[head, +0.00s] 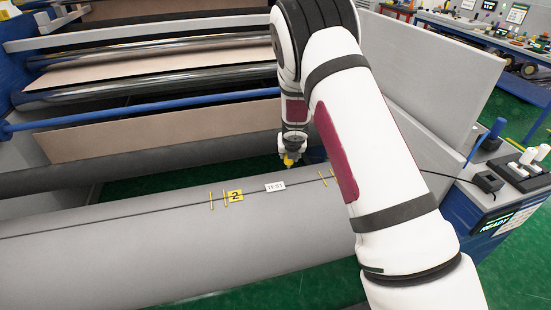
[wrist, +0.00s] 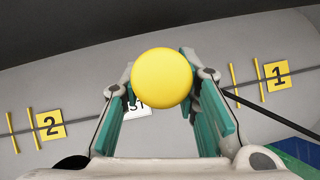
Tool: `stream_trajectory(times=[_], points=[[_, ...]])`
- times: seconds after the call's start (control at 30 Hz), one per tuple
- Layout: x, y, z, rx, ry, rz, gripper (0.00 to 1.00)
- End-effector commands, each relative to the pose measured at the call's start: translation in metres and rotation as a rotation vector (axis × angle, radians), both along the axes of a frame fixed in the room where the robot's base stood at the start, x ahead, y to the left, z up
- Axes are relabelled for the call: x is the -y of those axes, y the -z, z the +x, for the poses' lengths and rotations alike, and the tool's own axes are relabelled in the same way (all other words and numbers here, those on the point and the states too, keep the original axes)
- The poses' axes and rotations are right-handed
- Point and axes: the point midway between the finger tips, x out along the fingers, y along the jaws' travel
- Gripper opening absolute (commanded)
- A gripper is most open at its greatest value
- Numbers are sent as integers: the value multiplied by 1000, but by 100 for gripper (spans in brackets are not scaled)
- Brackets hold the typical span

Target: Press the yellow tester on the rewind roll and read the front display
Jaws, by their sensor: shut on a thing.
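The grey rewind roll (head: 120,250) lies across the front in the head view. A dark line with yellow marks runs along it, past a yellow "2" tag (head: 235,195) and a white TEST label (head: 275,187). My gripper (head: 290,154) is shut on the yellow tester (head: 289,162), just behind the label in the picture. In the wrist view the tester's round yellow end (wrist: 161,77) sits between the teal fingers and partly covers the TEST label (wrist: 137,112). Its tip is hidden there; I cannot tell whether it touches the roll. The front display (head: 497,224) reads READY.
A black cable (head: 455,178) runs from behind my arm to a small black box (head: 488,182) on the blue console at right. A grey side panel (head: 440,75) stands behind my arm. A yellow "1" tag (wrist: 277,76) is right of the tester.

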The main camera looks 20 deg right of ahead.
Motion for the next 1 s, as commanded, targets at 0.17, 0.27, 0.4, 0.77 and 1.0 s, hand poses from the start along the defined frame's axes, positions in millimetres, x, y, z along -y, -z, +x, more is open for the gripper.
stream_trajectory(times=[0.17,0.27,0.4,0.77,1.0], points=[[-10,-6,-1,4,-167,5,0],[-18,-8,-3,3,-280,3,0],[-30,-12,-7,4,-419,1,0],[-55,-18,-27,2,-780,0,0],[-58,-19,-29,2,-813,0,0]])
